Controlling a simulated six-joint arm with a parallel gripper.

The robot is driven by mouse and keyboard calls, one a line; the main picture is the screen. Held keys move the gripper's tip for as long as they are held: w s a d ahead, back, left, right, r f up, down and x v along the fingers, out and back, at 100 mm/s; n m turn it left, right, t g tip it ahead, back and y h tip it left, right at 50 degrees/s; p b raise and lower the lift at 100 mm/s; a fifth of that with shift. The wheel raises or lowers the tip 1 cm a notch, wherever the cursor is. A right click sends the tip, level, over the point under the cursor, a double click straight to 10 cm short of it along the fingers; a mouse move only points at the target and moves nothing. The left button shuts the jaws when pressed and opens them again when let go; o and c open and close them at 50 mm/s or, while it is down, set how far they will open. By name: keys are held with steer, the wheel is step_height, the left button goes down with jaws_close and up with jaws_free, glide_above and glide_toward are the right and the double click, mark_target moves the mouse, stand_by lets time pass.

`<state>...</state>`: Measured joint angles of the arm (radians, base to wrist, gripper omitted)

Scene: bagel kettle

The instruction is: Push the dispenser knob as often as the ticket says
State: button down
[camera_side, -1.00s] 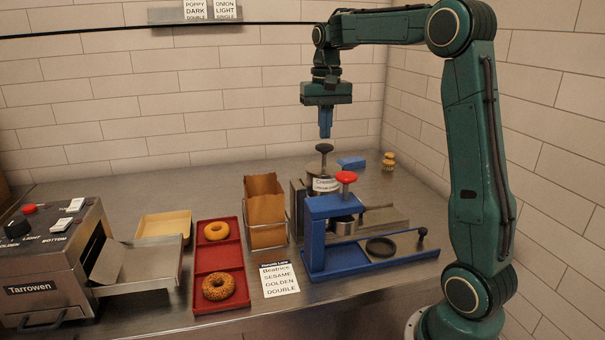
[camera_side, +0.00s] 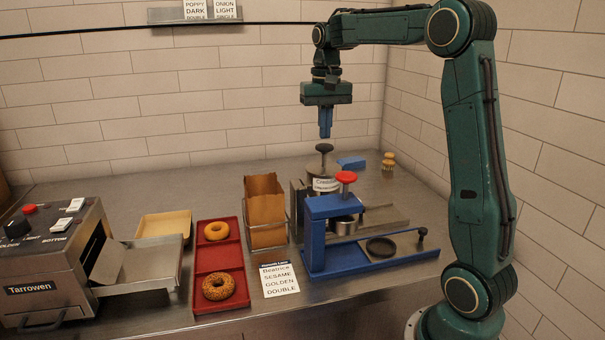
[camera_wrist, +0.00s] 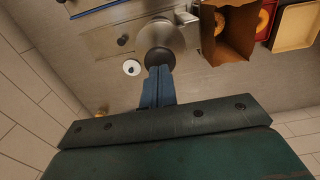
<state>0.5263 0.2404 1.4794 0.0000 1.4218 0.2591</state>
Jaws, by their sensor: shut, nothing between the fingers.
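The dispenser (camera_side: 322,168) is a steel pot with a dark knob (camera_side: 324,148) on top, standing behind the blue press. In the wrist view the knob (camera_wrist: 160,54) lies just beyond my fingertips. My gripper (camera_side: 325,136) is shut and empty, pointing down just above the knob. A small gap seems to show between them in the side view. The near ticket (camera_side: 280,280) reads Beatrice, SESAME, GOLDEN, DOUBLE; its dark header is too small to read surely. It lies on the counter beside the red tray.
The blue press (camera_side: 332,205) with a red knob (camera_side: 346,177) stands in front of the dispenser. Left of it are a paper bag (camera_side: 265,208) in a rack, a red tray (camera_side: 198,262) with two bagels, and a toaster (camera_side: 50,265). Two other tickets hang on the wall.

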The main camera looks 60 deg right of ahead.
mark_target(325, 145)
steer(key=shift+f, duration=0.7)
steer(key=shift+f, duration=1.7)
steer(key=shift+r, duration=2.4)
steer(key=shift+f, duration=0.85)
